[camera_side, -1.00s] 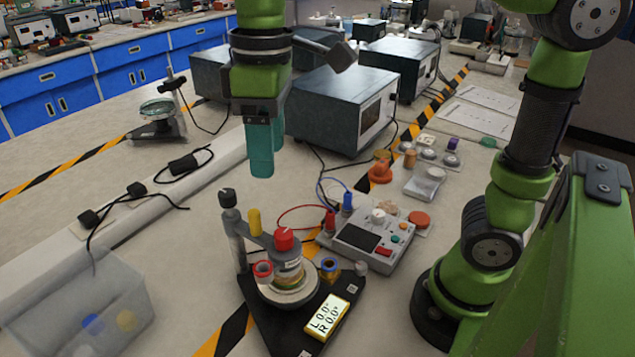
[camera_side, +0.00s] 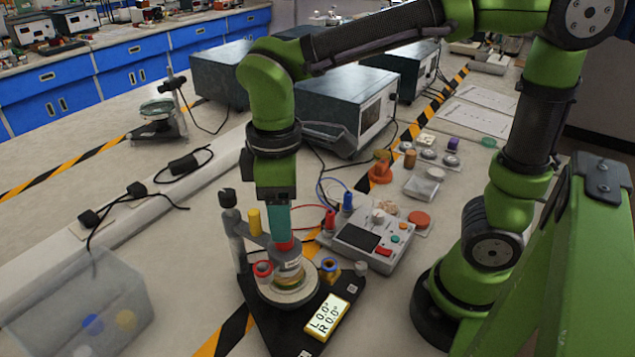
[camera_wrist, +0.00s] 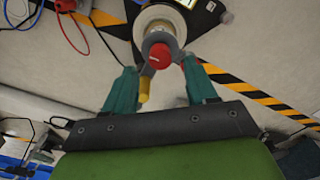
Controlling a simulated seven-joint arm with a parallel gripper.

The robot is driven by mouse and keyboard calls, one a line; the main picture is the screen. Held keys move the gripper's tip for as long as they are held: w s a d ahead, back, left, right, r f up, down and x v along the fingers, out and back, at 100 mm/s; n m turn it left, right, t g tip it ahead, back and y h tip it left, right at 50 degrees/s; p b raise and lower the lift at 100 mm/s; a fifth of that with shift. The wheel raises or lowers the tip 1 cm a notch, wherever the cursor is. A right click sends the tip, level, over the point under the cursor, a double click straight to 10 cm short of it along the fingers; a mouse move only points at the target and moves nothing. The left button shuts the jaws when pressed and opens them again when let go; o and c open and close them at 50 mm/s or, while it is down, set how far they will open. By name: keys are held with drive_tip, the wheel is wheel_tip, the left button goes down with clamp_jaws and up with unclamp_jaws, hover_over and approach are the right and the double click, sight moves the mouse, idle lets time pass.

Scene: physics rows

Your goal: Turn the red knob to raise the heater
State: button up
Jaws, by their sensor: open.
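The red knob (camera_side: 285,245) tops a small upright cylinder (camera_side: 288,268) on a black-based stand; its upper part is hidden by my fingers in the side view. My gripper (camera_side: 279,232) points straight down at the knob, with teal fingers. In the wrist view the red knob (camera_wrist: 160,53) lies between the two spread fingertips of my gripper (camera_wrist: 159,66), with a gap on each side. I cannot tell whether either finger touches it. A display (camera_side: 326,317) on the base reads L 0.0°, R 0.0°. Which part is the heater is unclear.
A control box (camera_side: 367,240) with wires is to the right. A clear bin (camera_side: 85,305) sits front left. Grey instrument boxes (camera_side: 350,108) stand behind.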

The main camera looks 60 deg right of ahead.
drive_tip(key=shift+f, duration=1.7)
drive_tip(key=c, duration=1.1)
drive_tip(key=shift+o, duration=0.2)
